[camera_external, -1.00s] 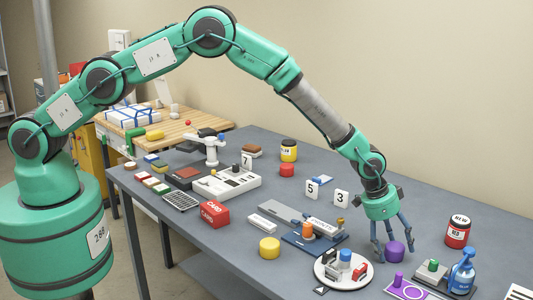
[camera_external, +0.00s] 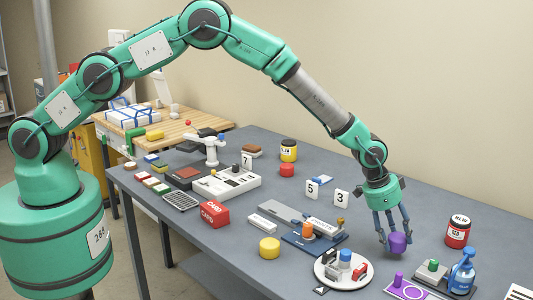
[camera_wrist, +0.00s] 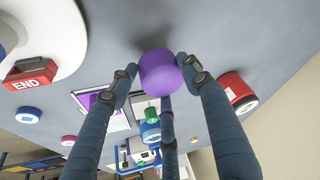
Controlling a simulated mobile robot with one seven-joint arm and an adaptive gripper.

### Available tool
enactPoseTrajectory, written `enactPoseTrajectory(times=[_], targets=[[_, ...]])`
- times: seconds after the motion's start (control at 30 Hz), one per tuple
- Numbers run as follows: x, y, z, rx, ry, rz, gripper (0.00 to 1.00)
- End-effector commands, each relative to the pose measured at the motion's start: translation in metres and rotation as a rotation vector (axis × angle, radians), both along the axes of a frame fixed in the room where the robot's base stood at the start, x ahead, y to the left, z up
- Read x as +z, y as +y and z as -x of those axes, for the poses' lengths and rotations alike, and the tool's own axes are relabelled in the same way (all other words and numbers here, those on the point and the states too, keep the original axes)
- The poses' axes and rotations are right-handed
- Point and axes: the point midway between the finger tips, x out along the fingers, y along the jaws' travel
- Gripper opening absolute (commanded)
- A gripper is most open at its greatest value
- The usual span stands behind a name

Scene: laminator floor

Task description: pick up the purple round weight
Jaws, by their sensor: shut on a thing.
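The purple round weight (camera_external: 397,243) is a short, smooth cylinder near the right end of the grey table. My gripper (camera_external: 393,238) points down over it with its blue-grey fingers around it. In the wrist view the weight (camera_wrist: 160,72) sits between the fingertips of my gripper (camera_wrist: 157,76), with a finger on each side and a third below in the picture. The fingers are shut on it. It appears slightly above the table top, but the gap is hard to judge.
A round white tray (camera_external: 322,276) with small items stands left of the weight. The table behind the gripper is mostly clear.

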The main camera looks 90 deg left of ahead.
Motion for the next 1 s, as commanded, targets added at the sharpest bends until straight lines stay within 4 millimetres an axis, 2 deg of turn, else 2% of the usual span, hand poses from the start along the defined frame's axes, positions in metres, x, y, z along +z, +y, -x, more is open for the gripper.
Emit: enactPoseTrajectory(times=[0.03, 0.2, 0.4, 0.6, 1.0], targets=[[0.012, 0.000, -0.002, 0.000, -0.006, 0.000, 0.09], [0.038, 0.000, -0.002, 0.000, -0.005, 0.000, 0.09], [0.061, 0.000, -0.001, 0.001, -0.003, 0.001, 0.09], [0.069, 0.000, -0.001, 0.001, -0.003, 0.001, 0.09], [0.070, 0.000, -0.001, 0.000, -0.003, 0.000, 0.09]])
